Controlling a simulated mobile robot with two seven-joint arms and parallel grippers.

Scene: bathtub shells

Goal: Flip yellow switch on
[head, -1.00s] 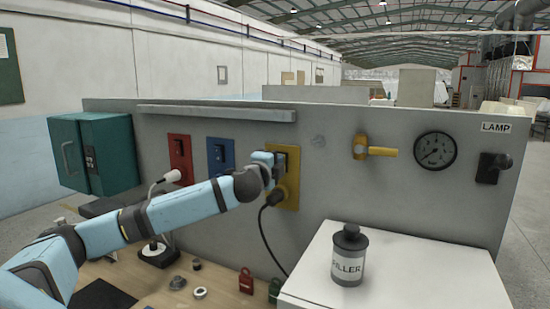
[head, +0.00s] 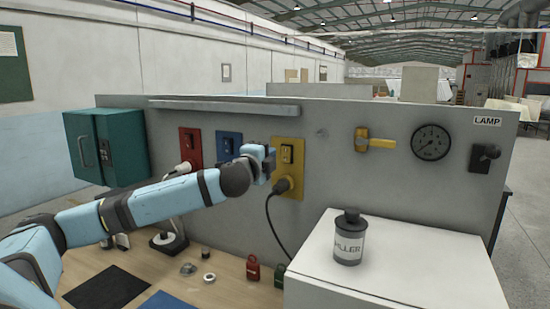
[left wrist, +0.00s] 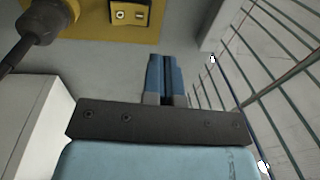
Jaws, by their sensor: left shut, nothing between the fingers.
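The yellow switch plate (head: 297,174) is on the grey panel, right of the blue and red ones. My left gripper (head: 269,157) is just left of the rocker and overlaps the plate's left edge. In the left wrist view its fingers (left wrist: 164,76) are shut and empty, pointing up the picture. There the rocker (left wrist: 130,12), marked O and I, is above and left of the fingertips, apart from them. Which way it is pressed is unclear. My right gripper is out of view.
A blue switch plate (head: 229,148) and a red one (head: 190,143) are left of the yellow. A yellow-handled valve (head: 375,141), gauge (head: 431,142) and lamp switch (head: 484,158) are to the right. A filler canister (head: 348,238) stands on the white cabinet (head: 400,265).

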